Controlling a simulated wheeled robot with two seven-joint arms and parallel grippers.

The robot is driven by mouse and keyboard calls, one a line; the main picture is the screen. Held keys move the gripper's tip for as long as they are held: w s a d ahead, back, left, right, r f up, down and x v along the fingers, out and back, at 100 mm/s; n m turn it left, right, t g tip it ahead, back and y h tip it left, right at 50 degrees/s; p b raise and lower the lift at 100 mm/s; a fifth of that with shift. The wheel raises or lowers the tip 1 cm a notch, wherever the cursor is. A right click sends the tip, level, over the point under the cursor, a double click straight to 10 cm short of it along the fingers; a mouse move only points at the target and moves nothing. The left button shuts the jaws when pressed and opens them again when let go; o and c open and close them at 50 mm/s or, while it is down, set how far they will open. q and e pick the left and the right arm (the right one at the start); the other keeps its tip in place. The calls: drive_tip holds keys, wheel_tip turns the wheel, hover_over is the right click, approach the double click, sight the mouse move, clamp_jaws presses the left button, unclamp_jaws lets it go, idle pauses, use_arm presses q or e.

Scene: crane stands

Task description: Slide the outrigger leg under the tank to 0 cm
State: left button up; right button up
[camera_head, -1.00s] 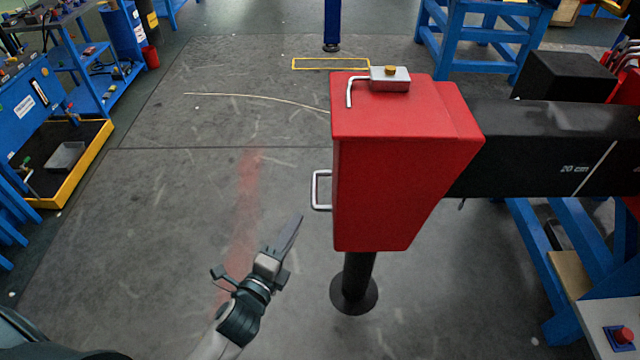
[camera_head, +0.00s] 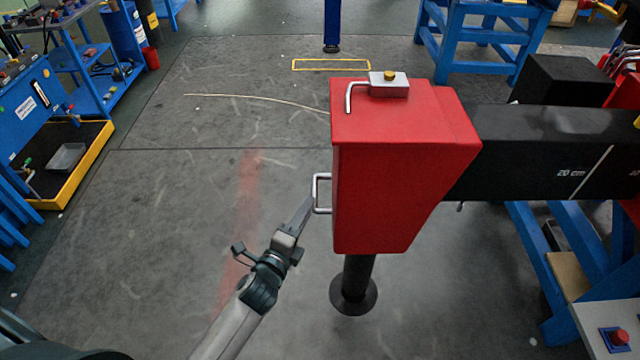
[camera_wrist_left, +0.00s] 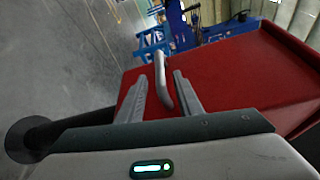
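The outrigger leg has a red end housing (camera_head: 395,175) on a black beam (camera_head: 540,150) printed with a white line and "20 cm". A black post with a round foot (camera_head: 353,293) stands under the housing. A metal handle (camera_head: 322,193) sticks out from the housing's left face; it also shows in the left wrist view (camera_wrist_left: 161,78). My left gripper (camera_head: 308,208) is at this handle. In the left wrist view, its fingers (camera_wrist_left: 160,95) are apart, with the handle bar between them. A grey block with a bent rod (camera_head: 389,82) sits on the housing. My right gripper is out of view. I cannot identify the tank.
A blue frame (camera_head: 535,270) stands under the beam at right, with a red button (camera_head: 622,336) on a panel in front. A blue workbench with a yellow-edged tray (camera_head: 88,165) is at left. The floor left of the housing is clear.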

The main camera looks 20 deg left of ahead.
use_arm(q)
drive_tip(key=w, duration=0.3)
drive_tip(key=w+p, duration=0.1)
drive_tip(key=w, duration=0.2)
drive_tip(key=w+d, duration=0.1)
drive_tip(key=w, duration=0.1)
drive_tip(key=shift+w+f, duration=0.3)
drive_tip(key=shift+w, duration=0.1)
drive_tip(key=shift+w+f, duration=0.1)
drive_tip(key=shift+w, duration=0.65)
drive_tip(key=shift+c, duration=0.6)
clamp_jaws()
drive_tip(key=shift+f, duration=0.1)
